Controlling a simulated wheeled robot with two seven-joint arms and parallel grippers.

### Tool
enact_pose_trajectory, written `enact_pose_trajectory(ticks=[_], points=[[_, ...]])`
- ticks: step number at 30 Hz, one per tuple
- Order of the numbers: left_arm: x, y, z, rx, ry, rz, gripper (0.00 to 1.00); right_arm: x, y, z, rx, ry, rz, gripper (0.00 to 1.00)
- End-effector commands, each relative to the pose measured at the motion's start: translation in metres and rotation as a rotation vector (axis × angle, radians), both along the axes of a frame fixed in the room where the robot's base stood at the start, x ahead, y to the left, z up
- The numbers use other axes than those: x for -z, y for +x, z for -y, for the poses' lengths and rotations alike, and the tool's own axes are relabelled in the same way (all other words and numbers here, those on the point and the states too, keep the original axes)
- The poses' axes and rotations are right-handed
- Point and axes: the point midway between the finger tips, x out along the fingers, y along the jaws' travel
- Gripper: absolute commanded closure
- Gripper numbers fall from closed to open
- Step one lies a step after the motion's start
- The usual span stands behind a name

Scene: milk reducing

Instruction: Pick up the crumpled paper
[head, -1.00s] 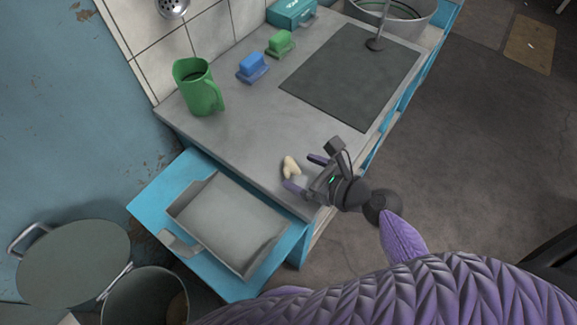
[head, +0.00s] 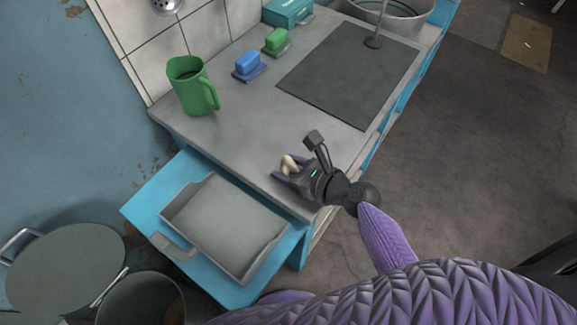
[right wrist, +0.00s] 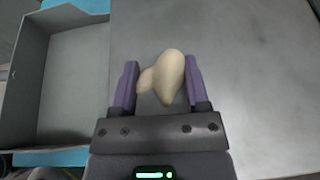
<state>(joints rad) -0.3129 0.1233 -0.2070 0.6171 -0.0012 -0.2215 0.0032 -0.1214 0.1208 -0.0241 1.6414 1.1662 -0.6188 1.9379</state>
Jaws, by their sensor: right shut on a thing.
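The crumpled paper (head: 290,163) is a small beige lump on the grey countertop near its front edge. It also shows in the right wrist view (right wrist: 169,80), between the two purple fingers. My right gripper (head: 287,170) is shut on it, with a finger at each side. In the right wrist view the gripper (right wrist: 160,68) has the paper near the middle of the fingers. Whether the paper is clear of the counter cannot be told. My left gripper is not in view.
An open blue drawer with a grey tray (head: 232,224) lies left of the gripper. A green pitcher (head: 188,88), a blue dish (head: 248,66) and a green dish (head: 277,41) stand farther back. A dark mat (head: 345,78) covers the right counter. Pots stand at lower left.

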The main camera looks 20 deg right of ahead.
Motion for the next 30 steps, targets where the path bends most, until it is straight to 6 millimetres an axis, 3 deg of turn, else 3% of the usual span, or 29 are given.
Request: enact_pose_trajectory(ticks=[8,15,19,30], points=[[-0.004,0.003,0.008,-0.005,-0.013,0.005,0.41,-0.005,0.000,0.000,0.000,0.000,0.001,0.94],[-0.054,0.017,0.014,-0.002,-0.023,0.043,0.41,-0.072,0.000,0.000,-0.001,0.001,0.005,0.95],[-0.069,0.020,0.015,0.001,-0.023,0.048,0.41,-0.095,0.000,0.000,-0.002,0.001,0.004,0.95],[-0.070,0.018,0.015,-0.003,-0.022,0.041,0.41,-0.100,0.000,0.000,-0.001,0.001,0.001,0.95]])
